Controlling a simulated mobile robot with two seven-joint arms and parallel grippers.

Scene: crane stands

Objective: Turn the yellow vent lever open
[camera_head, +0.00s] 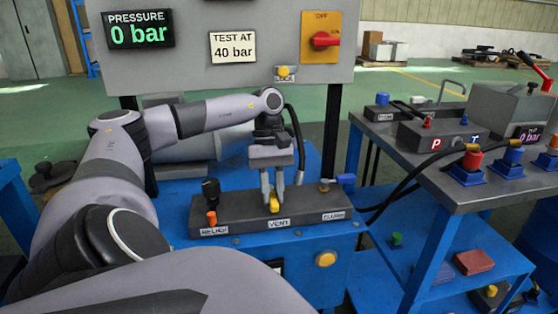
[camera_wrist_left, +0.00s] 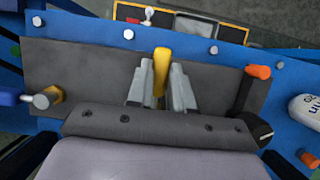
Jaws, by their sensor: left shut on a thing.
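The yellow vent lever (camera_head: 274,203) stands on the dark valve block (camera_head: 240,207) above the VENT label, in the middle of the block. My left gripper (camera_head: 272,196) reaches down from above and is shut on the lever. In the left wrist view, the yellow lever (camera_wrist_left: 161,68) sits between the two grey fingers of my left gripper (camera_wrist_left: 161,88), and its top end sticks out past them. The lever's lower part is hidden by the fingers. My right gripper does not show.
An orange-tipped lever (camera_head: 211,217) with a black knob is left on the block, over the RELIEF label. A blue-handled valve (camera_head: 345,180) is at its right end. The pressure display (camera_head: 139,30) above reads 0 bar. A side bench (camera_head: 450,187) with hoses and fittings stands at right.

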